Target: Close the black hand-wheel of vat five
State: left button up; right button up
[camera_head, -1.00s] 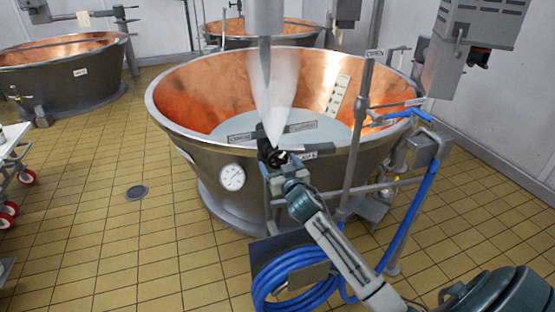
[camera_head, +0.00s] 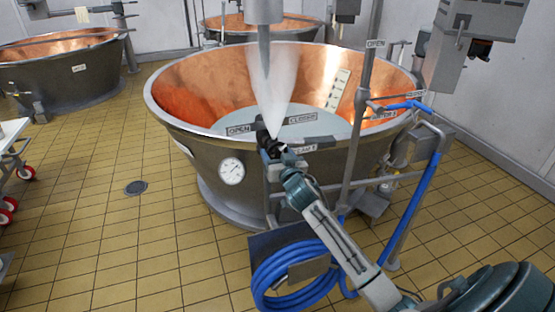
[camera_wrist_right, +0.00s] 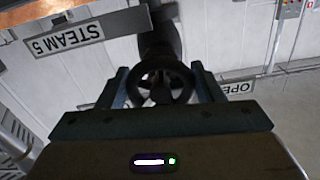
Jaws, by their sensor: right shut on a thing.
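The vat (camera_head: 198,152) with a copper inside and pale liquid stands in the middle of the head view. The black hand-wheel (camera_wrist_right: 162,84) shows in the wrist view between the two fingers of my right gripper, which is shut on it. In the head view my right gripper (camera_head: 275,152) is at the front rim of the vat and mostly hides the wheel. A STEAM 5 plate (camera_wrist_right: 68,36) appears upside down beside the wheel. An OPEN label (camera_head: 240,130) and a CLOSED label (camera_head: 302,119) show behind the gripper. My left gripper is out of view.
A dial gauge (camera_head: 231,170) sits on the vat's front. A blue hose (camera_head: 290,272) hangs coiled below, near my right arm. Upright pipes (camera_head: 356,150) stand right of the gripper. A whitish cone hangs over the vat. The tiled floor at left is mostly clear.

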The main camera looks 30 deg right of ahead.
jog(key=shift+m+b, duration=0.5)
jog(key=shift+m, duration=0.5)
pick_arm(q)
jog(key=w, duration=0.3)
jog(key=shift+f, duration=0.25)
pick_arm(e)
jog(key=shift+m, duration=0.3)
jog(key=o, duration=1)
jog(key=shift+c, duration=0.2)
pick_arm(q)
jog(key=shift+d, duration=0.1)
pick_arm(e)
jog(key=shift+s+a, duration=0.15)
jog(key=shift+s, duration=0.15)
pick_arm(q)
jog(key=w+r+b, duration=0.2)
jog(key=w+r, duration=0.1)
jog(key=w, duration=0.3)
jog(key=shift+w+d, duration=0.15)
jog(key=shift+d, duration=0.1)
pick_arm(e)
jog(key=v, duration=1)
